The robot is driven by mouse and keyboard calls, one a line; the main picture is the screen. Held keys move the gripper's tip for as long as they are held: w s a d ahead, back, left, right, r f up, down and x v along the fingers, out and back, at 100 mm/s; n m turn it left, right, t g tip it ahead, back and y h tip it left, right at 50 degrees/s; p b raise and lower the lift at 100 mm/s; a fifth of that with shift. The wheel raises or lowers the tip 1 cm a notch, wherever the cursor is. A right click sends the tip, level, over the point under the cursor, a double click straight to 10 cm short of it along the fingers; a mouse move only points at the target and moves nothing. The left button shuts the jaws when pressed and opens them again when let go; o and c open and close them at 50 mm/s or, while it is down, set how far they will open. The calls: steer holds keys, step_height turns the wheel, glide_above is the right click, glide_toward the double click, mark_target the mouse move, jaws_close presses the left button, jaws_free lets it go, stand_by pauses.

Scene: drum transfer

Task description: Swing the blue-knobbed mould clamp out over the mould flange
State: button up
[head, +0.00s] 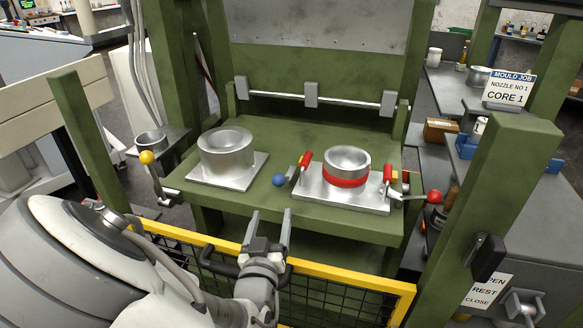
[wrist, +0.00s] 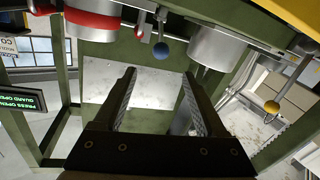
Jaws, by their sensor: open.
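The blue knob (head: 279,181) of the mould clamp sits just left of the red-banded mould's base plate. A short arm joins it to a small bracket beside a red part (head: 305,160). The blue knob also shows in the wrist view (wrist: 161,50), beyond my fingertips. The silver mould with a red band (head: 346,163) stands on a flat square flange plate (head: 340,199) on the green press table. My gripper (head: 271,212) is open and empty, in front of the table edge, short of the blue knob and apart from it. In the wrist view my fingers (wrist: 158,75) are spread wide.
A second silver mould (head: 226,153) stands left on its own plate. A yellow-knobbed lever (head: 147,158) is at the table's left, a red-knobbed one (head: 434,197) at its right. A yellow guard rail (head: 350,277) crosses the front, below my gripper. Green posts flank the table.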

steer(key=b, duration=0.3)
glide_toward(286, 174)
steer(key=w+r, duration=0.4)
steer(key=shift+w+r, duration=0.1)
steer(key=shift+r, duration=0.3)
jaws_close()
stand_by(1.0)
